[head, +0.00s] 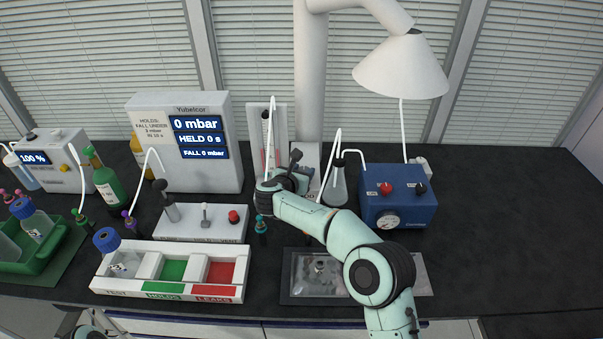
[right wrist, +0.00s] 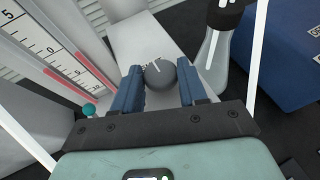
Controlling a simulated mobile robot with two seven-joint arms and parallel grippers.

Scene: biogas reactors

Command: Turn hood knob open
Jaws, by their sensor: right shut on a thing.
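The hood knob (right wrist: 160,74) is a dark grey round knob with a white line on its face. In the right wrist view it sits between the two blue fingers of my right gripper (right wrist: 157,80), which is shut on it. In the head view my right arm reaches to the white block at the hood's post, and its wrist hides most of the knob. The white cone-shaped hood (head: 400,68) hangs at the upper right. A small part of my left arm shows at the lower left edge; its jaws are not clear.
A glass flask (head: 335,185) with a tube stands just right of the gripper, beside a blue pump box (head: 398,197). A white display unit (head: 180,150) and a sorting tray (head: 120,283) are at left. The bench at far right is clear.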

